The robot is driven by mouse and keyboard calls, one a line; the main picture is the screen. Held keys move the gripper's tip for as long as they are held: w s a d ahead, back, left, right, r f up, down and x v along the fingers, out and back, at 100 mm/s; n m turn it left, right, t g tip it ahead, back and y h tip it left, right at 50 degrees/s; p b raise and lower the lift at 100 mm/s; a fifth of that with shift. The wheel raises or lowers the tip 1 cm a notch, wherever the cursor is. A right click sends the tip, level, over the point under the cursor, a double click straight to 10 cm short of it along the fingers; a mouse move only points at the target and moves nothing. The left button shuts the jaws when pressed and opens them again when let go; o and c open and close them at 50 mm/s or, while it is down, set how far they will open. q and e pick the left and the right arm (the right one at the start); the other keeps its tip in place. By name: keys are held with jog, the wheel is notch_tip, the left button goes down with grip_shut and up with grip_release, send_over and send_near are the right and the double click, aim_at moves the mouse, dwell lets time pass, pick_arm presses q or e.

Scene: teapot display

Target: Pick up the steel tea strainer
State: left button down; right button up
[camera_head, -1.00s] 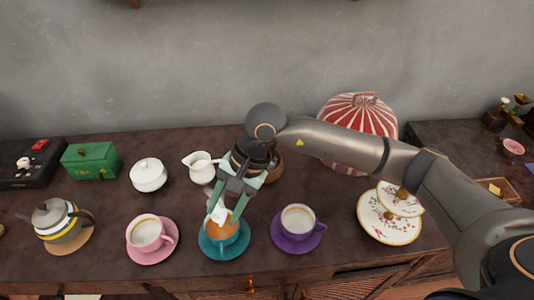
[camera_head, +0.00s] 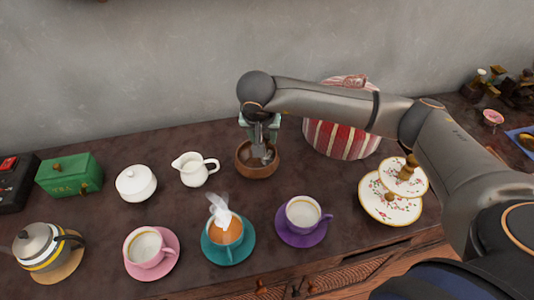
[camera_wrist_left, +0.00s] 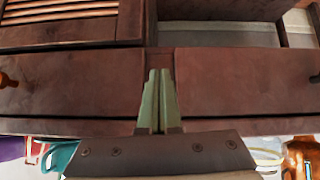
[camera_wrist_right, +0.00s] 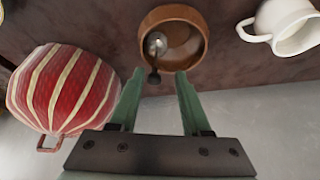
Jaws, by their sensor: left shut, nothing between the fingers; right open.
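The steel tea strainer (camera_wrist_right: 156,43) is in a round brown wooden bowl (camera_wrist_right: 203,55). In the right wrist view its round steel head lies inside the bowl near one side, and its dark handle reaches over the rim toward my fingers. My right gripper (camera_wrist_right: 154,74) is open, its green fingers on either side of the handle's end. I cannot tell whether they touch it. In the head view my right gripper (camera_head: 260,122) is over the back of the bowl (camera_head: 257,173). My left gripper (camera_wrist_left: 158,72) is shut and empty, facing a wooden drawer front.
A white milk jug (camera_head: 194,170) stands left of the bowl, and a red-striped cosy (camera_head: 340,138) right of it under my arm. Teal (camera_head: 228,250), purple (camera_head: 302,227) and pink saucers with cups stand in front; the teal one's cup steams. A tiered plate stand (camera_head: 390,205) is at right.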

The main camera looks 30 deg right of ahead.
aim_at(267, 145)
jog(key=shift+d+x, duration=0.2)
jog(key=shift+x, duration=1.2)
jog(key=shift+d+x, duration=0.2)
jog(key=shift+x, duration=1.15)
jog(key=shift+r, duration=0.1)
jog(key=shift+c, duration=0.4)
grip_shut()
